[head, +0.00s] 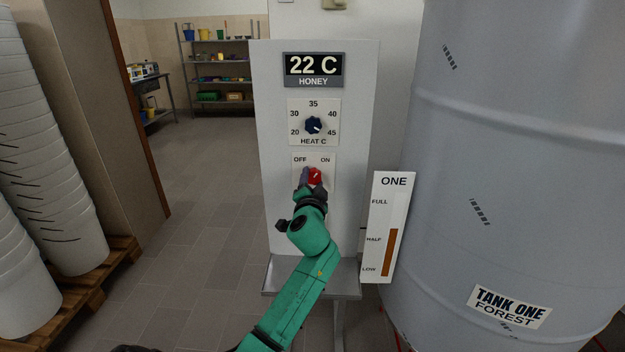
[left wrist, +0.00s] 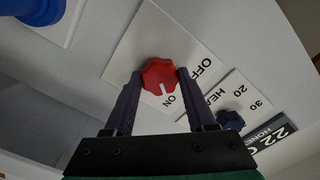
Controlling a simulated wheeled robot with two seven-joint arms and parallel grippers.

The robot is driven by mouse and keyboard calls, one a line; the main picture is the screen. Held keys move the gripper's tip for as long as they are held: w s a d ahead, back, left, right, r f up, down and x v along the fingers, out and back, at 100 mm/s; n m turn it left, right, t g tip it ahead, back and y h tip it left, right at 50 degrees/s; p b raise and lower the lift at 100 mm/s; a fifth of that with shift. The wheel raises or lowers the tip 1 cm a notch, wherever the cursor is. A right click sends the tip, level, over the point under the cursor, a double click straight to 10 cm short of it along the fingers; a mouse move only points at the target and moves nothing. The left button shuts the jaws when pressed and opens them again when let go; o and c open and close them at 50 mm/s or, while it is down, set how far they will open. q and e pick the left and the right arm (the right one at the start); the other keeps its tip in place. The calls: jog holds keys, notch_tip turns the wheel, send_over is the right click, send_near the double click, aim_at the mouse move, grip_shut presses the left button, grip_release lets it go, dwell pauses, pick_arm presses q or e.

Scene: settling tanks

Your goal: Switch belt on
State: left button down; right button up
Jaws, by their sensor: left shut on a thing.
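A red knob (head: 316,175) sits on a white plate marked OFF and ON, low on the front of a pale control cabinet (head: 267,150). My left gripper (head: 309,178) is at the knob, its fingers partly hiding it in the head view. In the left wrist view, the two dark fingers of the gripper (left wrist: 158,80) are shut on the red knob (left wrist: 158,72), one on each side. The knob's white mark points toward the word ON. No belt is in view. My right gripper is not in view.
Above the knob are a blue heat dial (head: 313,125) and a display (head: 314,66) reading 22 C. A large grey tank (head: 520,150) stands close on the right, with a level gauge (head: 390,225) beside it. Stacked white buckets (head: 45,180) stand left; floor between is clear.

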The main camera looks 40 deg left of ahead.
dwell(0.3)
pick_arm(q)
jog(key=shift+c, duration=1.1)
grip_release()
jog(key=shift+s+d, duration=0.1)
jog(key=b+v, duration=0.1)
jog(key=v, duration=1.3)
jog(key=shift+s+d, duration=0.15)
